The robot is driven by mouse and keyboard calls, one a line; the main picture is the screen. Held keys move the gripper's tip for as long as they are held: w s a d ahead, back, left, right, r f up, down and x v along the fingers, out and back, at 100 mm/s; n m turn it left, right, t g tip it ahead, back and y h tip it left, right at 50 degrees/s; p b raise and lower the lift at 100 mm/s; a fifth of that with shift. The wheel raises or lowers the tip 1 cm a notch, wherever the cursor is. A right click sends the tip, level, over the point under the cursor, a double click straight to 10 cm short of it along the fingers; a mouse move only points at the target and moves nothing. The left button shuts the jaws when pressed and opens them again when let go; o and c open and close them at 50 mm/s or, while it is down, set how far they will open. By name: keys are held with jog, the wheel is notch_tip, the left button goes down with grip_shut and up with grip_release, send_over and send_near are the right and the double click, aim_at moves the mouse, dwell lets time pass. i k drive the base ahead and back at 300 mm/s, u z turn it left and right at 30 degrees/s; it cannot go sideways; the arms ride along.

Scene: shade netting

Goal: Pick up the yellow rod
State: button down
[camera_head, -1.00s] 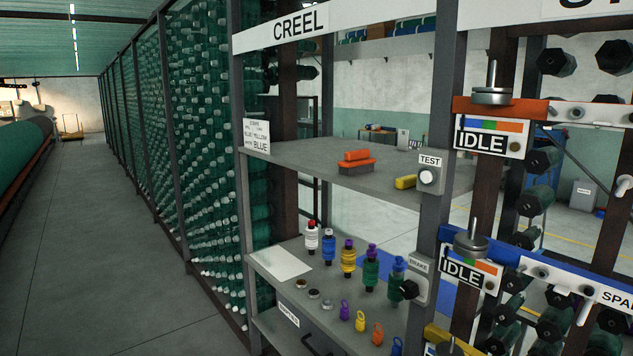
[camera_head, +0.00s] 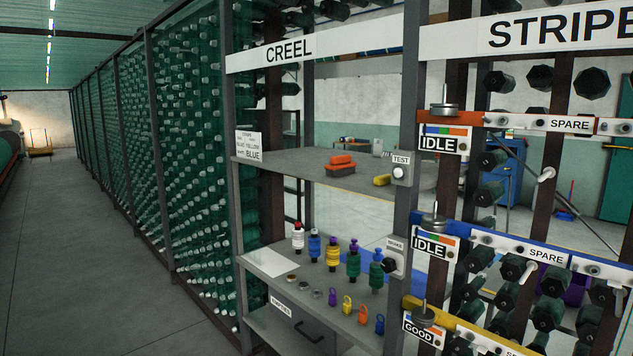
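Several yellow things show, and I cannot tell for sure which is the yellow rod. A yellow bar (camera_head: 478,338) runs along the lowest row of the rack at the lower right, beside a GOOD sign (camera_head: 423,330). A short yellow piece (camera_head: 382,180) lies on the upper shelf, near its right end. On the lower shelf stand a yellow spool (camera_head: 333,256) and a small yellow ringed piece (camera_head: 347,304). My gripper is not in view.
Several coloured spools and ringed pieces stand on the lower shelf (camera_head: 265,262). Orange (camera_head: 490,119) and blue (camera_head: 490,240) bars cross the rack at right. The aisle floor (camera_head: 90,230) at left is clear.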

aim_at(381, 180)
jog(key=u, duration=0.9)
jog(key=i, duration=1)
jog(key=u, duration=0.6)
